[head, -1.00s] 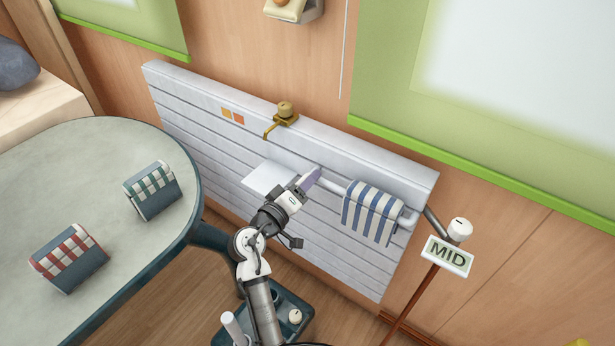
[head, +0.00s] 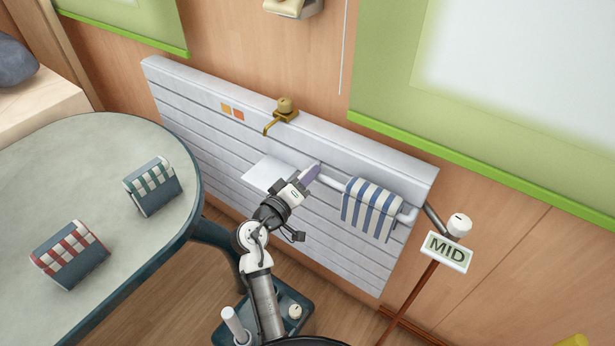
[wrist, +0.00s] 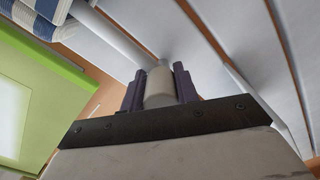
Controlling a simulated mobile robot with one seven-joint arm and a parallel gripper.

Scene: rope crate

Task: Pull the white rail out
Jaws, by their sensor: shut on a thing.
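The white rail (head: 332,182) is a pale bar along the front of the white slatted radiator (head: 215,90). A blue-and-white striped towel (head: 371,208) hangs over its right part, and the rail bends back toward the radiator at its right end. My gripper (head: 310,174) is at the rail's left part, left of the towel. In the wrist view its two dark purple fingers (wrist: 159,88) are shut on a white round piece of the rail (wrist: 160,90), one finger on each side. The rail's left end is partly hidden by the gripper.
A brass fitting (head: 285,111) sits on the radiator's top edge, and a pale flat shelf (head: 268,174) is left of my gripper. A rounded table (head: 110,225) stands left with two striped-top boxes. A MID sign (head: 447,252) stands on a post at right.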

